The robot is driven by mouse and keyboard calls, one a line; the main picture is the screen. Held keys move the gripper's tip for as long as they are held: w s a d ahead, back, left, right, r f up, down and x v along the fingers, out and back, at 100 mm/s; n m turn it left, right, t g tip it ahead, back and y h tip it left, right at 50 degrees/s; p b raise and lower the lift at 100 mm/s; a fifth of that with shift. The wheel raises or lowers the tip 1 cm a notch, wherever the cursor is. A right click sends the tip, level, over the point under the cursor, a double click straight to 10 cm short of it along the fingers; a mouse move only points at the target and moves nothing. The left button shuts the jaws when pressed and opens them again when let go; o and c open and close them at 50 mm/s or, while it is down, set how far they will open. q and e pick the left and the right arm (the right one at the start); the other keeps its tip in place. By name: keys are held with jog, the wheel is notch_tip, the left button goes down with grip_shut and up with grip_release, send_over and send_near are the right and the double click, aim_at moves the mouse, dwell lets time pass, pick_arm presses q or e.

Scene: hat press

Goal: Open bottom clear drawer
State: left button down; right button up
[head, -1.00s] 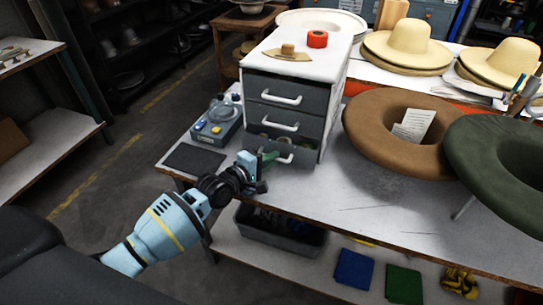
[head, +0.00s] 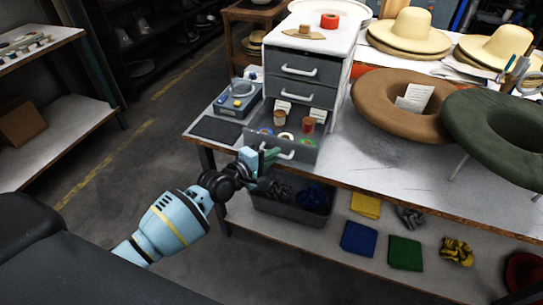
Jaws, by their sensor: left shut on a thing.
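The bottom clear drawer (head: 302,144) of the small white cabinet (head: 338,52) is pulled out. Spools and other small items show inside it, and its front carries a white handle (head: 299,155). My left gripper (head: 270,158) is at the left end of this handle and is shut on it. The gripper partly hides the handle's left end. The two grey drawers above (head: 302,93) are closed. My right gripper is not in view.
A dark bin (head: 300,208) and folded cloths (head: 358,239) are on the lower shelf. Open floor lies left of the bench.

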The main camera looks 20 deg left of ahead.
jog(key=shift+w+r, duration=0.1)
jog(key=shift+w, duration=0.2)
pick_arm(q)
jog(key=c, duration=1.5)
grip_release()
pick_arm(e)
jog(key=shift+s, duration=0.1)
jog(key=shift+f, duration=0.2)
pick_arm(q)
jog(key=shift+p+v, duration=0.4)
jog(key=shift+v, duration=3.5)
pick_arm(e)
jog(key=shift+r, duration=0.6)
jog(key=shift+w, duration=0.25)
